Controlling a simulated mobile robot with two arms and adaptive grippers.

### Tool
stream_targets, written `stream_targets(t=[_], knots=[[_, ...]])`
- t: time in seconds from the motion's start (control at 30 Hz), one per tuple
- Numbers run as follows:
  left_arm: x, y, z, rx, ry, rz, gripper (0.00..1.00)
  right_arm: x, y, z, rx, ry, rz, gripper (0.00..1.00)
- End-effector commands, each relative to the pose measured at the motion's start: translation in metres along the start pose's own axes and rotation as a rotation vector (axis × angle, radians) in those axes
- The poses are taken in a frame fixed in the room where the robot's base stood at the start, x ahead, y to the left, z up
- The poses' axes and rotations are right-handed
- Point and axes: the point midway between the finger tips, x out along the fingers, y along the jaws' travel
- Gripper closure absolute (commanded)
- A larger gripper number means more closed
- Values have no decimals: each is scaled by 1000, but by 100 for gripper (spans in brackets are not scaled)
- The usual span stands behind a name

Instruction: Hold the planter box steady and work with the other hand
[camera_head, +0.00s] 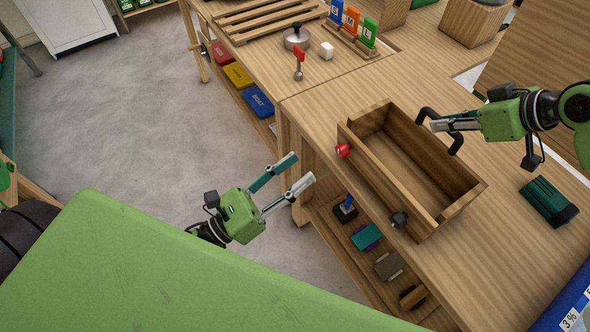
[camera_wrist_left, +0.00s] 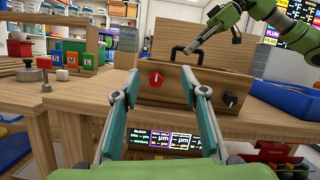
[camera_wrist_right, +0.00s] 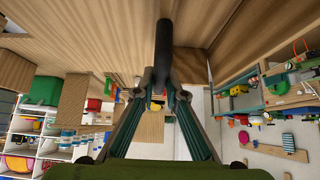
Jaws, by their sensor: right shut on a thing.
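The wooden planter box (camera_head: 415,172) sits on the workbench, open on top and empty. It has a red knob (camera_head: 344,150) and a dark knob (camera_head: 399,219) on its near side, and a black handle (camera_head: 456,143) at its far side. My right gripper (camera_head: 436,125) is shut on the black handle, which also shows in the right wrist view (camera_wrist_right: 163,55). My left gripper (camera_head: 302,172) is open and empty, in front of the bench, apart from the box. In the left wrist view the red knob (camera_wrist_left: 156,79) and dark knob (camera_wrist_left: 229,99) face it.
A dark green brush-like item (camera_head: 548,201) lies on the bench right of the box. A lower shelf (camera_head: 350,249) holds several small items.

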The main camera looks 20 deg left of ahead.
Motion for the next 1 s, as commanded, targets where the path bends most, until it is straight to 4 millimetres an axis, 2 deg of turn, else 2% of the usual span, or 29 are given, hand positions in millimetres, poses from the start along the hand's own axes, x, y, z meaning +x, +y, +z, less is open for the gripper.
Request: stream_targets(t=[0.6,0.93,0.97,1.0], knots=[[-61,0,0,0,1,0,60,-1,0,-1,-1,3,1,100],[-66,0,0,1,0,0,60,-1,0,-1,-1,3,0,100],[-66,0,0,1,0,0,60,-1,0,-1,-1,3,0,83],[-66,0,0,1,0,0,60,-1,0,-1,-1,3,0,74]])
